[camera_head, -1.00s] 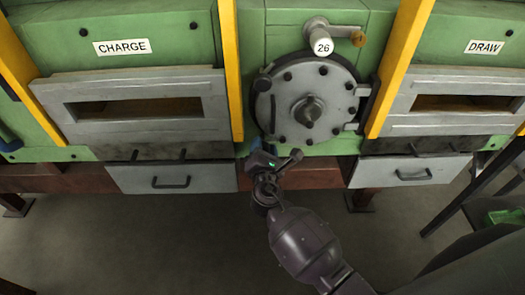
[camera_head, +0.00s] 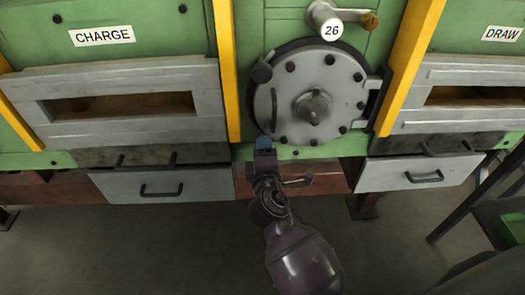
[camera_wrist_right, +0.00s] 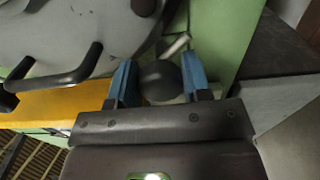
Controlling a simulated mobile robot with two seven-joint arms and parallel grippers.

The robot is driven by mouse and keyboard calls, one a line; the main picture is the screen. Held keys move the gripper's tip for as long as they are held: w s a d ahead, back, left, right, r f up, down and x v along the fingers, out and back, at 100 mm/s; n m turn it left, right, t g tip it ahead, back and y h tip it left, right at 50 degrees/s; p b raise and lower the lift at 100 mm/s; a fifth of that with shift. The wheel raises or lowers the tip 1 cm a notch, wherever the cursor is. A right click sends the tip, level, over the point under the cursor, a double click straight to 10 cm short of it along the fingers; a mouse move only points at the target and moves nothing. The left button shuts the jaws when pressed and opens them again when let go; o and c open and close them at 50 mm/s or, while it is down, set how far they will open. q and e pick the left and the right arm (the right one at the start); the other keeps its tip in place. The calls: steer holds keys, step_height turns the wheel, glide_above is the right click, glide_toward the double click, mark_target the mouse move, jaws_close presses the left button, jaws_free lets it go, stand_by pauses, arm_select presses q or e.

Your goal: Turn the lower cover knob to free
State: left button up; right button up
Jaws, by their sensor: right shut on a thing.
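The round grey cover (camera_head: 340,88) is on the green furnace front, with a dark knob (camera_head: 262,73) at its upper left edge. My right gripper (camera_head: 264,145) is just below the cover's lower left edge and hides the lower knob in the head view. In the right wrist view, the blue fingers of my right gripper (camera_wrist_right: 161,85) are on both sides of the dark round lower cover knob (camera_wrist_right: 160,78), shut on it. A pale metal rod (camera_wrist_right: 177,45) sticks out behind the knob. My left gripper is not in view.
A handle with a "26" tag (camera_head: 332,29) sits above the cover. Yellow posts (camera_head: 226,75) flank it. Grey drawers (camera_head: 165,185) with bar handles are at both sides below. A dark curved handle (camera_wrist_right: 72,77) on the cover is left of my fingers in the wrist view.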

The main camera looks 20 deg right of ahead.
steer(key=shift+f+m, duration=0.15)
steer(key=shift+m, duration=0.45)
steer(key=shift+b, duration=0.3)
steer(key=o, duration=0.7)
steer(key=shift+o, duration=0.8)
steer(key=shift+s, duration=0.15)
